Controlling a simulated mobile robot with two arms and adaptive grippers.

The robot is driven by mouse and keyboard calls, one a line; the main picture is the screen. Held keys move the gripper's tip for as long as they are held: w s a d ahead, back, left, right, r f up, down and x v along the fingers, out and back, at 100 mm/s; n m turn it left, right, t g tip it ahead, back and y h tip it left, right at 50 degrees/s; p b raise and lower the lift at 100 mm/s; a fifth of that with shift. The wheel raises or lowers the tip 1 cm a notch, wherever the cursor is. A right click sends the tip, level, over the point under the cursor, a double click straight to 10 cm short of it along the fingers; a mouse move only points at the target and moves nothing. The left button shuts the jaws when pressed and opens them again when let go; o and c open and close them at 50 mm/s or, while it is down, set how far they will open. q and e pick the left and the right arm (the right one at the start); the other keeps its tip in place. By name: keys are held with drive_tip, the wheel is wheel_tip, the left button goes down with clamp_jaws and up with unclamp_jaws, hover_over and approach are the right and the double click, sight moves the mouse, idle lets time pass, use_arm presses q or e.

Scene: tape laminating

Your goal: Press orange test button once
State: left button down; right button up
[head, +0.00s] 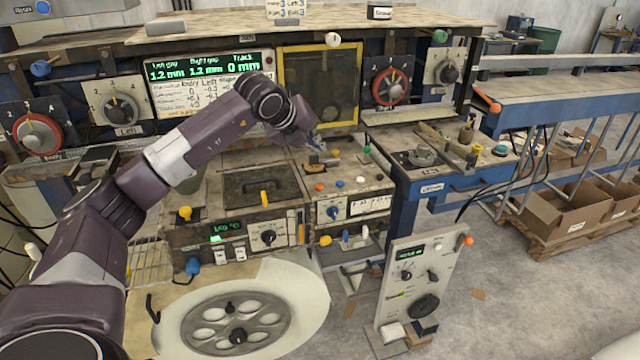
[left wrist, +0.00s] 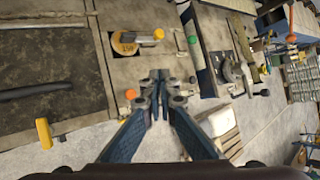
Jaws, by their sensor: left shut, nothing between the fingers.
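A small orange button (head: 319,187) sits on top of the worn control box, right of centre in the head view. It also shows in the left wrist view (left wrist: 130,94), just left of my fingers. My left gripper (head: 316,143) hangs above the back of that box. In the left wrist view its blue-padded fingers (left wrist: 160,78) are shut together with nothing between them. The fingertips appear beside the orange button, not over it; whether they touch the box is unclear. My right gripper is in neither view.
A yellow-framed window (head: 318,85) stands behind. A large roll (head: 236,325) lies in front, and a grey panel (head: 420,285) stands on the right.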

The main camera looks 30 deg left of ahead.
sight(317, 187)
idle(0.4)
use_arm(q)
wheel_tip(317, 187, down, 8)
drive_tip(key=b, duration=0.4)
drive_tip(key=shift+f+b, duration=0.4)
drive_tip(key=shift+b, duration=0.3)
idle(0.8)
drive_tip(key=shift+f+b, duration=0.4)
drive_tip(key=shift+b, duration=0.2)
drive_tip(key=shift+f+b, duration=0.65)
drive_tip(key=shift+b, duration=0.05)
idle(0.5)
drive_tip(key=shift+r, duration=0.1)
drive_tip(key=shift+r+p, duration=0.55)
drive_tip(key=shift+r, duration=0.4)
drive_tip(key=shift+r, duration=0.1)
